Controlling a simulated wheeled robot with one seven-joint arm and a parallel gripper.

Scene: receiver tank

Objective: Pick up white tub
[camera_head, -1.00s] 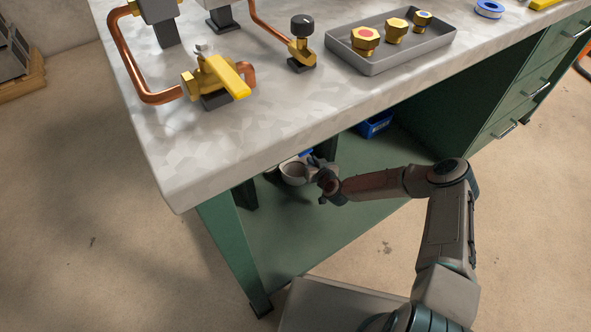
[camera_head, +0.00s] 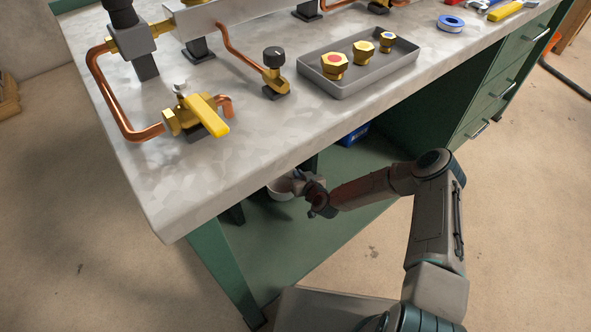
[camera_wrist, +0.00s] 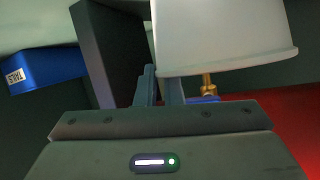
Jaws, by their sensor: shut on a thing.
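The white tub (camera_head: 281,189) is under the workbench, above the green lower shelf, partly hidden by the bench top and my gripper. In the wrist view the tub (camera_wrist: 222,38) fills the upper right, its rim edge toward the camera. My gripper (camera_head: 302,182) is at the tub's right side in the head view. In the wrist view my gripper's fingers (camera_wrist: 160,88) are close together at the tub's edge, shut on it. Whether the tub's base touches the shelf is hidden.
A green leg (camera_head: 222,270) stands to the left. A blue bin (camera_head: 354,135) sits deeper under the bench, and it also shows in the wrist view (camera_wrist: 45,68). A grey tray (camera_head: 375,75) with brass fittings is on top.

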